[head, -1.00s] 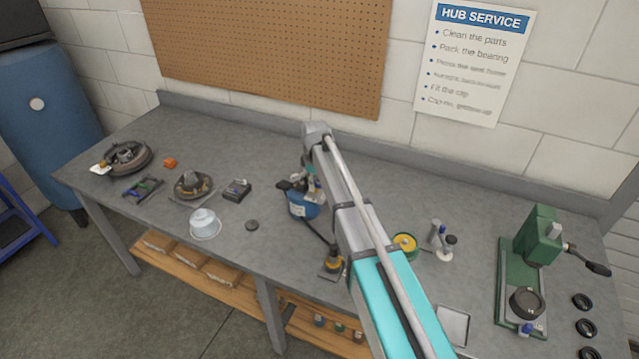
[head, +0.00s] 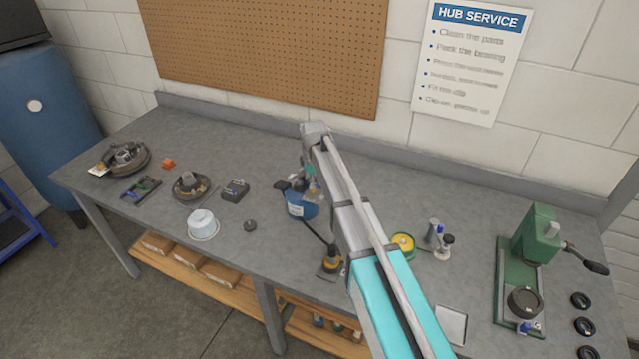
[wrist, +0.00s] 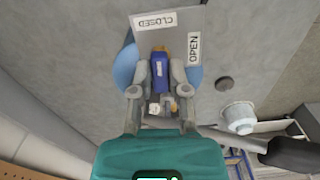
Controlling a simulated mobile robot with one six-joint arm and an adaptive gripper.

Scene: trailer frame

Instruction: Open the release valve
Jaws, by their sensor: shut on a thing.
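The release valve's blue handle (wrist: 160,76) lies between the two fingers of my gripper (wrist: 162,62) in the wrist view, and the gripper is shut on it. The handle points up the picture, toward the side of the CLOSED label (wrist: 154,20). The OPEN label (wrist: 194,49) is to the right, on the same grey plate (wrist: 180,28). A round blue body (wrist: 125,68) shows under the plate. In the head view the blue unit (head: 296,207) stands mid-bench, and my arm hides part of it and most of the gripper.
A green press (head: 536,236) stands at the right. A dark hose (head: 314,233) runs from the blue unit to a small fitting (head: 330,264).

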